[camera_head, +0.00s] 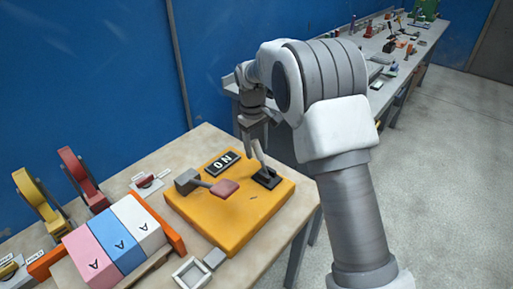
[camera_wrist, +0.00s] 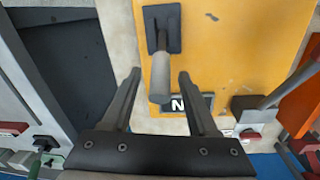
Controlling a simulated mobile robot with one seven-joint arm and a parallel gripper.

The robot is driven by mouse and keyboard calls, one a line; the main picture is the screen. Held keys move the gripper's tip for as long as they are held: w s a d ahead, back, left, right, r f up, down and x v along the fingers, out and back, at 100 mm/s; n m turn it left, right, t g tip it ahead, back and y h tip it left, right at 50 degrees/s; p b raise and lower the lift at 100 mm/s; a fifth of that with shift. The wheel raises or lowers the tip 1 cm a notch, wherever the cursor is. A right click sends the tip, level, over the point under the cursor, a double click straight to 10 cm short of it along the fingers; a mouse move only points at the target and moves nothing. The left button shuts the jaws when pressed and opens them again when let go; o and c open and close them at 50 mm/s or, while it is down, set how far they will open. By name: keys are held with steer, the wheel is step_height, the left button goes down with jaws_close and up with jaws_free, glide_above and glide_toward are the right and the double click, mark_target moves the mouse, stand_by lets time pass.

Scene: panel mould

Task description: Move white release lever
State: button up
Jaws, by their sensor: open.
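The release lever is a pale grey-white stick (camera_head: 259,154) on a black base (camera_head: 266,179), near the right corner of the yellow panel (camera_head: 229,226). It leans up from its base. The wrist view shows the lever (camera_wrist: 160,82) end-on below its black base (camera_wrist: 161,24). My gripper (camera_head: 252,122) is just above the lever's top in the head view. In the wrist view my gripper (camera_wrist: 160,76) is open, with the lever's end between the two fingers in the picture. I see no finger touching it; the depth between them is hard to tell.
An ON plate (camera_head: 222,162) and a grey lever with a red-pink end (camera_head: 225,188) share the panel. Pink, blue and white blocks (camera_head: 117,230) stand left, with red (camera_head: 82,178) and yellow clamps (camera_head: 41,207) behind. A blue wall (camera_head: 90,80) rises behind the table.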

steer(key=shift+f, duration=0.15)
jaws_close()
stand_by(1.4)
